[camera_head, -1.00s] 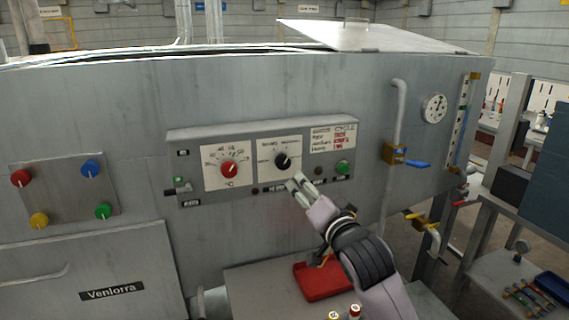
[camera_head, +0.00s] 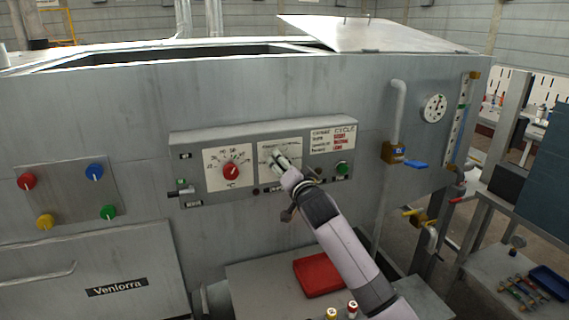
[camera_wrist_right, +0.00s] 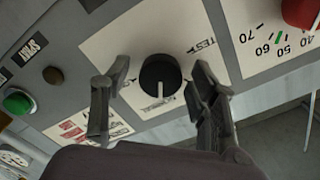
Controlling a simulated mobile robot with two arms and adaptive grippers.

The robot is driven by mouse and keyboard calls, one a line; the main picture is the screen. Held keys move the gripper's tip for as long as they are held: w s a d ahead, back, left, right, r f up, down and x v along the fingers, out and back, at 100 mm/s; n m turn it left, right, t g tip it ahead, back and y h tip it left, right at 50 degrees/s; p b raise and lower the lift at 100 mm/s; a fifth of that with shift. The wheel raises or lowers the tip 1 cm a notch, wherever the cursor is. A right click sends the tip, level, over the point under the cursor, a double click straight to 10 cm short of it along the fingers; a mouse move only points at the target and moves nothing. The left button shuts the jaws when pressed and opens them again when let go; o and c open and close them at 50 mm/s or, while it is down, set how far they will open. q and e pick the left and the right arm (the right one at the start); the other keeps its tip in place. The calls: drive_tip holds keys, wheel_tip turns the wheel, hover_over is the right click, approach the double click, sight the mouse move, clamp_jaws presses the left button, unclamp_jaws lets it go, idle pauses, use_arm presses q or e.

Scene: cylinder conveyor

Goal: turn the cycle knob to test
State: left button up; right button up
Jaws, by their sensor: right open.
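The black cycle knob (camera_wrist_right: 158,76) sits on a white label plate in the right wrist view. Its white pointer line points down in that view, and the upside-down word TEST is to its upper right. My right gripper (camera_wrist_right: 160,70) is open, with one finger on each side of the knob; I cannot tell whether they touch it. In the head view my right gripper (camera_head: 280,158) is in front of the white cycle plate (camera_head: 291,148) and hides the knob. My left gripper is in neither view.
On the same control panel are a red temperature knob (camera_head: 231,172) to the left and a green button (camera_head: 342,168) to the right. A red tray (camera_head: 320,277) lies below on a grey surface. A pipe with a blue-handled valve (camera_head: 415,163) is further right.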

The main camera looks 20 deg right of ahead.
drive_tip(key=shift+w, duration=0.15)
drive_tip(key=shift+c, duration=0.5)
drive_tip(key=c, duration=1.1)
drive_tip(key=shift+o, duration=0.2)
